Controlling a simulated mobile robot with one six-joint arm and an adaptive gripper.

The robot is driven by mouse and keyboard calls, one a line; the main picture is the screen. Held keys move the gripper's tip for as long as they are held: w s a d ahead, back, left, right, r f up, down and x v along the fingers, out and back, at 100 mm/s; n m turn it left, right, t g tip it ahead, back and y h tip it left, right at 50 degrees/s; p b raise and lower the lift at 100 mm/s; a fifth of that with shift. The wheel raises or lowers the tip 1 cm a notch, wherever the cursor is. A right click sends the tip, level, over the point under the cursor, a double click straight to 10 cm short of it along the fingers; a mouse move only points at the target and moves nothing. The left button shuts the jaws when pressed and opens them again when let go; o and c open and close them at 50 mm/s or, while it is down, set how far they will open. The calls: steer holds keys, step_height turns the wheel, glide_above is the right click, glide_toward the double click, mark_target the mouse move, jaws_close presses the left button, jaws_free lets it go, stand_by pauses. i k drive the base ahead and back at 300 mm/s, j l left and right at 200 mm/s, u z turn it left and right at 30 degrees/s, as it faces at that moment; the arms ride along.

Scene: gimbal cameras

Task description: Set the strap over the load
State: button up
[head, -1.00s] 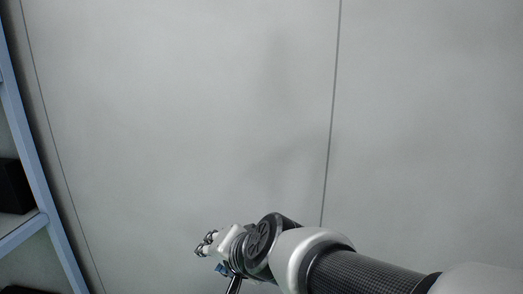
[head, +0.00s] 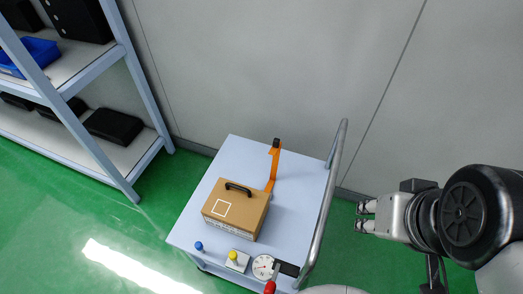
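The load looks like a brown box (head: 247,217) with a black handle on top and a white square outline; it sits on a pale blue cart (head: 230,158). An orange strap (head: 272,172) with a black end piece (head: 276,143) lies at the box's far side, on the cart top; it does not cross the box top. My gripper (head: 362,217) is to the right of the cart, beyond its handle rail, apart from the strap and box. Its two fingers show a gap with nothing between them.
The cart's front edge holds a blue knob (head: 199,246), a yellow button (head: 233,255), a round gauge (head: 263,267) and a red-handled item (head: 270,286). A metal handle rail (head: 328,205) rises on the cart's right. A shelf rack (head: 128,85) stands at left. Green floor is open at lower left.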

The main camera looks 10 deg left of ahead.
mark_target(275, 151)
steer(key=u, duration=1)
steer(key=i+l+u, duration=0.1)
steer(key=l, duration=0.4)
steer(key=i+l+u, duration=0.1)
steer(key=l, duration=0.4)
